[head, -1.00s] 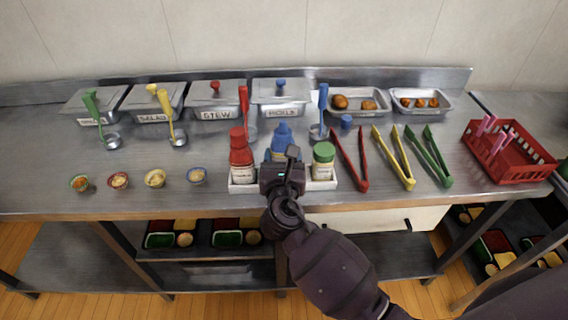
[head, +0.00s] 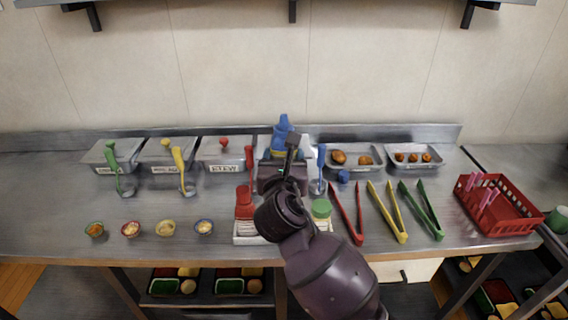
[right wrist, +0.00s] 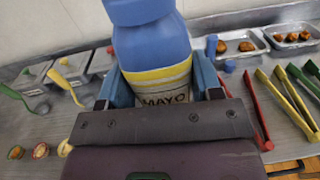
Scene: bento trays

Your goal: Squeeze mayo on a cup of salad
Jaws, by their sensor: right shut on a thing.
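A blue mayo bottle (head: 283,136) with a yellow band and a "MAYO" label is upright in my right gripper (head: 284,160). In the right wrist view the bottle (right wrist: 152,55) sits between the two blue fingers of the gripper (right wrist: 160,85), which are shut on it. It is raised above the counter, in front of the lidded pans. Several small salad cups stand in a row at the counter's front left: a green-rimmed one (head: 95,230), a red-rimmed one (head: 131,229), a pale one (head: 166,228) and a blue-rimmed one (head: 204,227). My left gripper is not in view.
Ladles lie before the pans. Red, yellow and green tongs (head: 388,212) and a red basket (head: 497,206) are to the right. Counter around the cups is clear.

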